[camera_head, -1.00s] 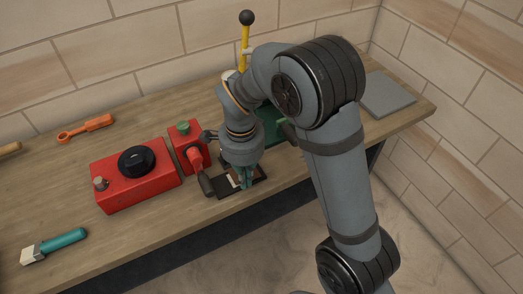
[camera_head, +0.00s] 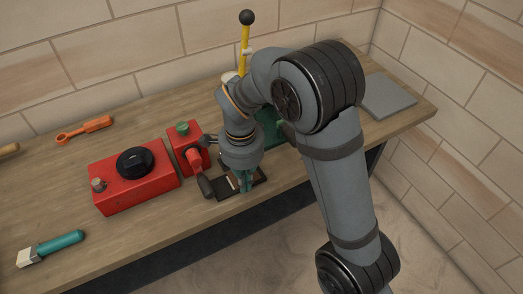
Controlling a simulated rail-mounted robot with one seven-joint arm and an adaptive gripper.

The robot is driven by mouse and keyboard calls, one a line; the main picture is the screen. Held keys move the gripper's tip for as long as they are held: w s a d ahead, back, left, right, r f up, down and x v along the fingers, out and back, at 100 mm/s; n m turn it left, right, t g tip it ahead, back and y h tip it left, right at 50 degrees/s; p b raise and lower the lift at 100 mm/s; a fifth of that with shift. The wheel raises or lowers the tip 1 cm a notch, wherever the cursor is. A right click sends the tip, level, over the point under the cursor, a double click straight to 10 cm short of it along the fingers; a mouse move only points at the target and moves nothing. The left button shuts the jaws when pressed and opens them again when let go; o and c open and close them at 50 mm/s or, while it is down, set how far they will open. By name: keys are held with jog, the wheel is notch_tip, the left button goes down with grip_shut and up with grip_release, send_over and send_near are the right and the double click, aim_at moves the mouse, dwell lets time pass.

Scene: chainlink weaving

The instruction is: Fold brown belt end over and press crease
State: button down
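A brown strip (camera_head: 234,182), which looks like the belt, lies on the plate beside the fingers. A small pale patch also shows there. The fingers look close together at the strip, but I cannot tell whether they are shut on it or pressing on it. My wrist hides much of the plate and strip. No fold or crease can be made out at this size.
A red machine (camera_head: 138,183) with a black knob stands left of my gripper, its red upright part close to my wrist. A yellow lever (camera_head: 244,48) stands behind my arm. A grey plate (camera_head: 388,95) lies at the right, an orange tool (camera_head: 85,129) and a teal-handled brush (camera_head: 52,248) at the left.

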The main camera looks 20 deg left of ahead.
dwell(0.4)
notch_tip(320, 180, up, 7)
jog(key=p, duration=0.5)
jog(key=shift+f, duration=0.15)
notch_tip(320, 180, down, 7)
jog(key=b, duration=0.5)
jog(key=shift+r, duration=0.25)
